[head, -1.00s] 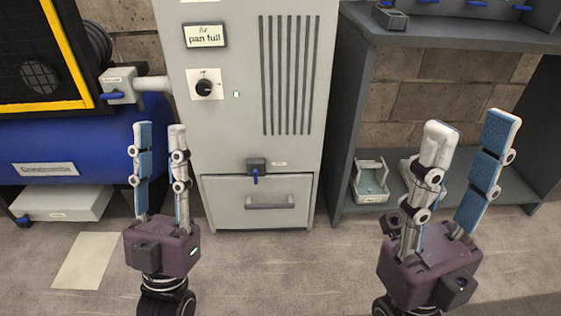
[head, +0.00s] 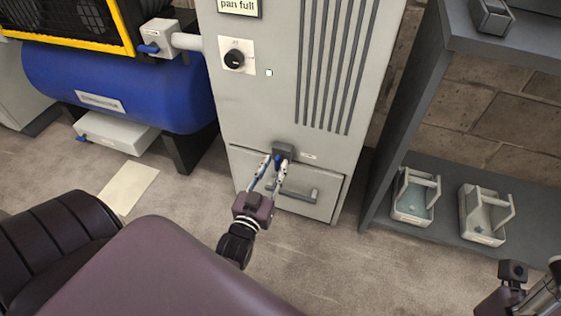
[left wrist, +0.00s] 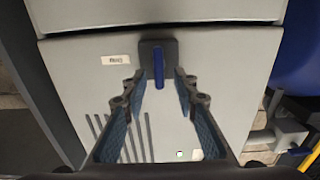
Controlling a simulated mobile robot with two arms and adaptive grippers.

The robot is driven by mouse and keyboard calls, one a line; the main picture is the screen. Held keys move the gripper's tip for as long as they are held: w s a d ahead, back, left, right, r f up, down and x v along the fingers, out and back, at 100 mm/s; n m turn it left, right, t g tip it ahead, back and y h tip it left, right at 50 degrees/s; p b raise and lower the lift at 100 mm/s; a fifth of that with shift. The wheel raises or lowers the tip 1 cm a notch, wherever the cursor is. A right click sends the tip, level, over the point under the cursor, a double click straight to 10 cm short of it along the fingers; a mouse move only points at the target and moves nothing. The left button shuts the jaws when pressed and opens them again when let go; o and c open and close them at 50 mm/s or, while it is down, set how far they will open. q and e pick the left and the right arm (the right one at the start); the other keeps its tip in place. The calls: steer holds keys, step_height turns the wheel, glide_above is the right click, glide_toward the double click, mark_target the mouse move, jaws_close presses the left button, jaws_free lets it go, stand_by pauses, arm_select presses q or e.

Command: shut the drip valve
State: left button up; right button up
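A small dark valve block (head: 284,150) with a blue lever sits on the grey cabinet front, just above the drawer. In the left wrist view the blue lever (left wrist: 158,68) stands straight out along the picture's vertical from the dark block (left wrist: 157,52). A small label (left wrist: 116,60) beside it is too blurred to read. My left gripper (head: 274,163) is open, its fingers on either side of the lever; in the left wrist view gaps show between lever and both fingers (left wrist: 161,76). My right gripper (head: 535,292) is cut off at the lower right corner, fingertips out of view.
The drawer handle (head: 295,192) is just below the left gripper. A dial (head: 235,59) is higher on the cabinet. Other blue levers are on the pipe valve (head: 150,48) and white pan (head: 115,134) by the blue tank (head: 130,85). Two trays (head: 410,215) stand on the right shelf.

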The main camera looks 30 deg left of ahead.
arm_select(q)
steer(key=shift+x, duration=1.2)
jaws_close()
